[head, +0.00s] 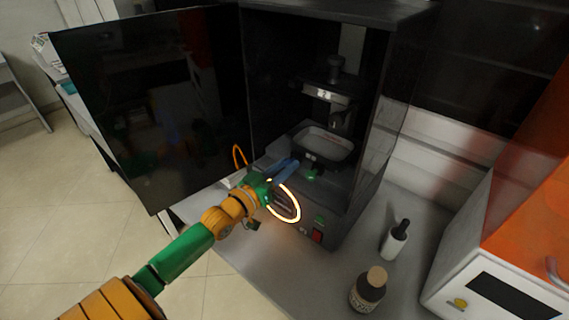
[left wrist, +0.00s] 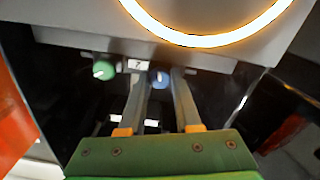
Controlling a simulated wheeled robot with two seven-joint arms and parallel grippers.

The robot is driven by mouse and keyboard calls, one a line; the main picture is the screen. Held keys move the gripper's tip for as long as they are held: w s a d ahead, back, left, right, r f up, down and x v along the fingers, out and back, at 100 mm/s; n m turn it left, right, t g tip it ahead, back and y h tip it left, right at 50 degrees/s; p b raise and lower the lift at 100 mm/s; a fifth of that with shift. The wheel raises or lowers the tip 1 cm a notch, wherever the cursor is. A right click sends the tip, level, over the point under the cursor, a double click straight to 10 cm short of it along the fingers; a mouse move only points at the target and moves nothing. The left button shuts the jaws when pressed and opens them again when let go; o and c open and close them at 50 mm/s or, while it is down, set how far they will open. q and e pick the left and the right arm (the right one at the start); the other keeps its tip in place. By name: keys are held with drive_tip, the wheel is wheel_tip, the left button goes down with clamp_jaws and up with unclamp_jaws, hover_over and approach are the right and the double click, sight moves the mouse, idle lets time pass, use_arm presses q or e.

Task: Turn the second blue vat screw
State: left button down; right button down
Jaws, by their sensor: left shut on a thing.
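The blue vat screw (left wrist: 159,78) shows in the left wrist view, between the two fingertips of my left gripper (left wrist: 160,74). The gripper is shut on it. A green vat screw (left wrist: 103,71) sits to its left, with a small numbered label (left wrist: 138,64) between them. In the head view my left gripper (head: 294,163) reaches into the open black printer (head: 357,183), at the front edge of the grey vat (head: 325,146). The green screw (head: 313,174) shows just right of the fingers. The blue screw is hard to make out there. My right gripper is not in view.
The printer's dark door (head: 150,110) stands open on the left, close to my arm. A brown bottle (head: 368,290) and a white bottle with a black top (head: 396,238) stand on the bench to the right. An orange and white machine (head: 500,260) is at far right.

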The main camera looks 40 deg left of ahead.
use_arm(q)
drive_tip(key=shift+r+m+p, duration=0.25)
drive_tip(key=shift+m+p, duration=0.2)
drive_tip(key=shift+m, duration=1.05)
drive_tip(key=c, duration=0.9)
unclamp_jaws()
drive_tip(key=shift+o, duration=1.4)
drive_tip(key=shift+w, duration=0.1)
drive_tip(key=shift+f, duration=0.15)
drive_tip(key=s, duration=0.7)
drive_tip(key=shift+a, duration=0.3)
